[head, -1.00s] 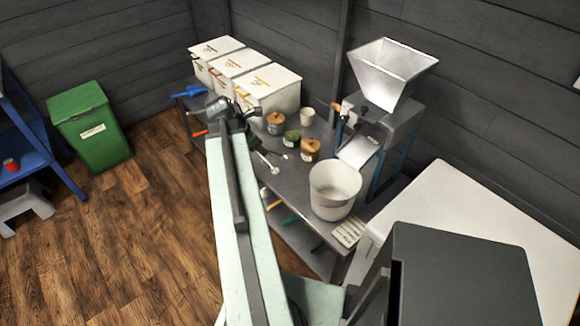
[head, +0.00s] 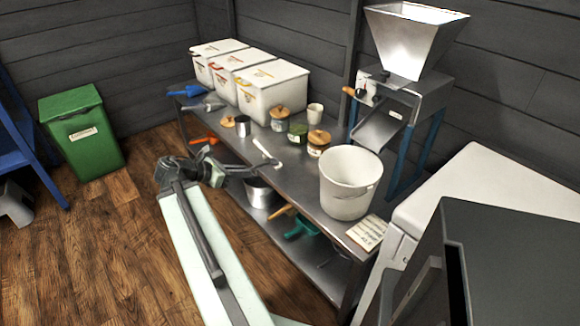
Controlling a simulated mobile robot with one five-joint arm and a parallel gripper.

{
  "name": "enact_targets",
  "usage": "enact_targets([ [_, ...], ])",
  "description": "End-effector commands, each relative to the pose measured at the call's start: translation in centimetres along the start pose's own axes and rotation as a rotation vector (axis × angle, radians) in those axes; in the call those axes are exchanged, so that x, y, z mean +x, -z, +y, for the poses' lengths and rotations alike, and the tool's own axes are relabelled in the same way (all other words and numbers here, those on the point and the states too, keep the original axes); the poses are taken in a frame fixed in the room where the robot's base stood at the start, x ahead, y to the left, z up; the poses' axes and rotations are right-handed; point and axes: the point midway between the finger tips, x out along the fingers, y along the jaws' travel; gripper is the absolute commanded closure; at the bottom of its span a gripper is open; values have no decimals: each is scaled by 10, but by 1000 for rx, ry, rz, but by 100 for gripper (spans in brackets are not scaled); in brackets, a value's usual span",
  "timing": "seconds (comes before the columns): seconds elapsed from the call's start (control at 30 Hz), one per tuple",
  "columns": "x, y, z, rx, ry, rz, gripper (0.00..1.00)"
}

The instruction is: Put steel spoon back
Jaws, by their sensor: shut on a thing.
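The steel spoon (head: 265,151) shows as a thin pale shape lying slantwise at the left edge of the steel table (head: 322,209), left of the jars. My gripper (head: 262,169) reaches in from the left at that edge. Its jaws are shut at the lower end of the spoon. The jaws are small and dark in the picture, so the exact grip is hard to make out. I cannot tell whether the spoon is lifted off the tabletop.
Lidded jars (head: 319,141) and a white bucket (head: 348,182) stand to the right. White bins (head: 272,92) and a steel mug (head: 243,124) are behind. A grain mill (head: 405,100) stands at the back right. A pot (head: 262,193) is on the lower shelf.

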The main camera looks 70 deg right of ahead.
Motion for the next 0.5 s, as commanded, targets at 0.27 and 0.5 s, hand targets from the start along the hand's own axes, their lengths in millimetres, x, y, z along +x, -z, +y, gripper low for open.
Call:
enact_targets([
  [0.27, 71, -30, 16, 3, -1, 1, 100],
  [0.5, 128, -55, 31, 0, -3, 1, 100],
])
